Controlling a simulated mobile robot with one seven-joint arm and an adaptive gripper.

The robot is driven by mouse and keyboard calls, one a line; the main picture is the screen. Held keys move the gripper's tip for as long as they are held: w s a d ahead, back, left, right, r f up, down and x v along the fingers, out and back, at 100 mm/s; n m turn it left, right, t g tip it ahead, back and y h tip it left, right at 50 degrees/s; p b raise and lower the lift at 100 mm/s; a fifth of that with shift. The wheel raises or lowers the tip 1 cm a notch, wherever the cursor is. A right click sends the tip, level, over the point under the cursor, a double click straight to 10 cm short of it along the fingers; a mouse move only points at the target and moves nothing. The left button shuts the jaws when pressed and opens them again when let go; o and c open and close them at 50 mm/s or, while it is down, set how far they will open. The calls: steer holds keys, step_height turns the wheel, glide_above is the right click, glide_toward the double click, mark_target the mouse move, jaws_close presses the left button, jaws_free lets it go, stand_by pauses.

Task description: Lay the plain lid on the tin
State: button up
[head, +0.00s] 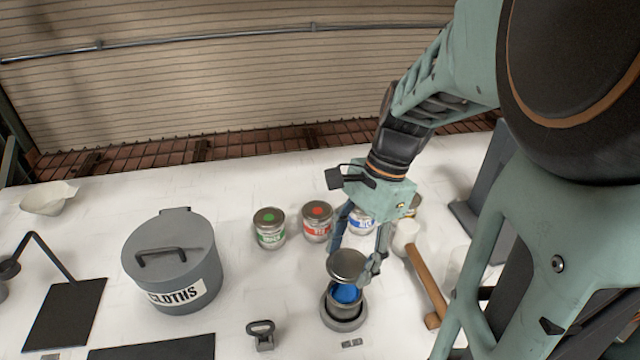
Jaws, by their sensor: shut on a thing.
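The plain lid (346,265) is a bare grey metal disc. My gripper (356,261) is shut on it, with a finger at either side. The tin (346,309) stands below, open at the top, with blue paint showing inside and a grey round holder (344,324) around its base. The lid appears above the far part of the tin's mouth and hides some of it. The blue still shows in front of the lid. I cannot tell how large the gap between lid and rim is.
A green-marked tin (269,228), a red-marked tin (317,221) and a blue-marked tin (361,222) stand behind. A mallet (425,280) lies close on the right. A grey CLOTHS bin (172,260) stands left; a small dark clamp-like piece (262,335) is nearer.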

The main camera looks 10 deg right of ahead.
steer(key=shift+f+b, duration=1.9)
steer(key=shift+f, duration=1)
steer(key=shift+f+b, duration=0.45)
steer(key=shift+f, duration=0.3)
steer(key=o, duration=0.8)
steer(key=shift+o, duration=0.2)
steer(key=shift+r, duration=0.15)
